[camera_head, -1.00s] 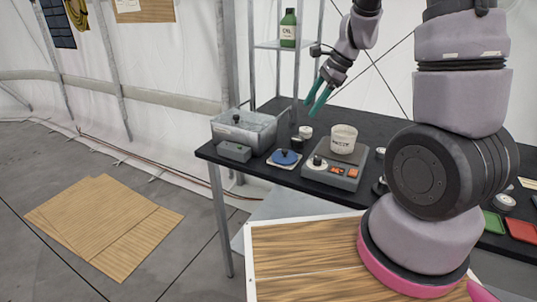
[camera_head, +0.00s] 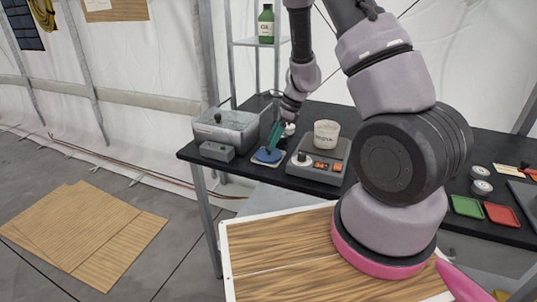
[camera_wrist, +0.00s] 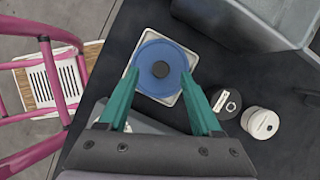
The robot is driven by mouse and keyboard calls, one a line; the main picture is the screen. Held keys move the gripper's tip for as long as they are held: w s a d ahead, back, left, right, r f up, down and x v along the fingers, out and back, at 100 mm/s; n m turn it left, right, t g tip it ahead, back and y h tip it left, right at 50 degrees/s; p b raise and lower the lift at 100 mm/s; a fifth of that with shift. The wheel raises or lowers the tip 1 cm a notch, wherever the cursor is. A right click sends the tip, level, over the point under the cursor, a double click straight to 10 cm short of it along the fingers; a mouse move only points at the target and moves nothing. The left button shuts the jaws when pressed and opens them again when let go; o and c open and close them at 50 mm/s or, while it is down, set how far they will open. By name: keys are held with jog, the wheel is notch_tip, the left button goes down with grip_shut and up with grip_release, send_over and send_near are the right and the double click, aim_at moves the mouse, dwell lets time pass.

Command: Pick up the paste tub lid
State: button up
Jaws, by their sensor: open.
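The paste tub lid (camera_wrist: 164,53) is a blue disc with a dark knob at its centre. It lies on a square white tray (camera_wrist: 133,73) on the black table. In the head view the blue lid (camera_head: 267,155) is near the table's front left edge, partly covered by my gripper (camera_head: 273,137). In the wrist view my gripper (camera_wrist: 160,105) has its teal fingers spread apart, with nothing between them. The fingertips are near the lid's lower sides, and the knob lies beyond them. I cannot tell how high they are above the lid. The paste tub (camera_head: 326,134) stands on a grey hot plate unit.
A grey metal bath (camera_head: 227,128) and a small grey box (camera_head: 217,151) stand left of the lid. The hot plate unit (camera_head: 318,165) is to its right. A black-topped jar (camera_wrist: 227,103) and a white jar (camera_wrist: 260,123) stand close by.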

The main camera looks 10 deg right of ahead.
aim_at(269, 152)
jog(key=shift+x, duration=1.5)
grip_shut()
jog(key=shift+r, duration=0.1)
